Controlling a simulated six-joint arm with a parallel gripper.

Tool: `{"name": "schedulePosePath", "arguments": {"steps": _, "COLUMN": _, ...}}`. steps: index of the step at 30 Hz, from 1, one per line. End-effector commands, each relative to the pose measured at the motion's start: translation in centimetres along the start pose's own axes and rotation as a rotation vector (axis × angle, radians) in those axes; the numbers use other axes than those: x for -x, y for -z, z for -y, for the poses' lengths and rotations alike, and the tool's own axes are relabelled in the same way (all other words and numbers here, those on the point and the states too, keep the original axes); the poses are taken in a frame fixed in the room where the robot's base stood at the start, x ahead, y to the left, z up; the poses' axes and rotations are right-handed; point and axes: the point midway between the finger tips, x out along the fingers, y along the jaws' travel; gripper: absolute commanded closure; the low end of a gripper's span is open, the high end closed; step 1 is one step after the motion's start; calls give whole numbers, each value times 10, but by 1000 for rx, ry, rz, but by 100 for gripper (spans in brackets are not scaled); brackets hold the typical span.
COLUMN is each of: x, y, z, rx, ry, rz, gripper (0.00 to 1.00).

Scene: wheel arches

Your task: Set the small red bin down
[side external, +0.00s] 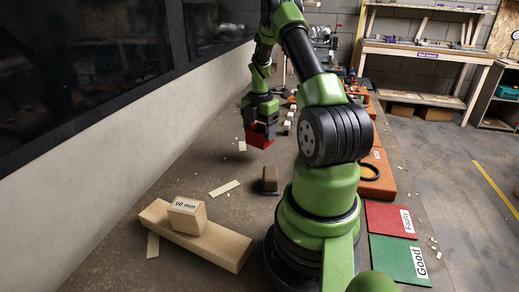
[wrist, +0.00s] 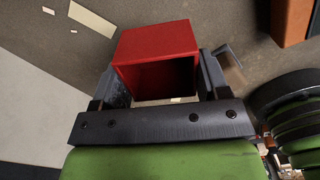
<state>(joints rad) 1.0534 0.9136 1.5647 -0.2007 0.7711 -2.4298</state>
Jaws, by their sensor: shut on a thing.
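The small red bin (side external: 260,135) is held by my gripper (side external: 260,120) over the far part of the table in the side view. In the wrist view the red bin (wrist: 158,45) sits between the two dark fingers of my gripper (wrist: 158,85), with its open side facing the camera. The fingers are shut on its two sides. From these views I cannot tell how far the bin is above the table, or whether it touches it.
A wooden block marked 60 mm (side external: 187,215) rests on a long wooden beam (side external: 195,235) at the front left. A small brown block (side external: 270,180) stands mid-table. Red Faulty (side external: 390,219) and green Good (side external: 399,261) panels lie at the right. Thin strips (side external: 224,188) and scraps lie around.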

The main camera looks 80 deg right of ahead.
Motion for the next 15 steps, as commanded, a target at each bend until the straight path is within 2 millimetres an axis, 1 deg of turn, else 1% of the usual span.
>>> {"name": "schedulePosePath", "arguments": {"steps": 1, "x": -7, "y": 0, "z": 0, "rx": 0, "ry": 2, "rz": -2, "gripper": 54}}
{"name": "schedulePosePath", "arguments": {"steps": 5, "x": -20, "y": 0, "z": 0, "rx": 1, "ry": 2, "rz": -1, "gripper": 54}}
{"name": "schedulePosePath", "arguments": {"steps": 10, "x": -46, "y": 1, "z": 0, "rx": 2, "ry": 2, "rz": -1, "gripper": 54}}
{"name": "schedulePosePath", "arguments": {"steps": 12, "x": -52, "y": 1, "z": 0, "rx": 1, "ry": 1, "rz": 0, "gripper": 54}}
{"name": "schedulePosePath", "arguments": {"steps": 15, "x": -55, "y": 0, "z": 0, "rx": 1, "ry": -1, "rz": 1, "gripper": 54}}
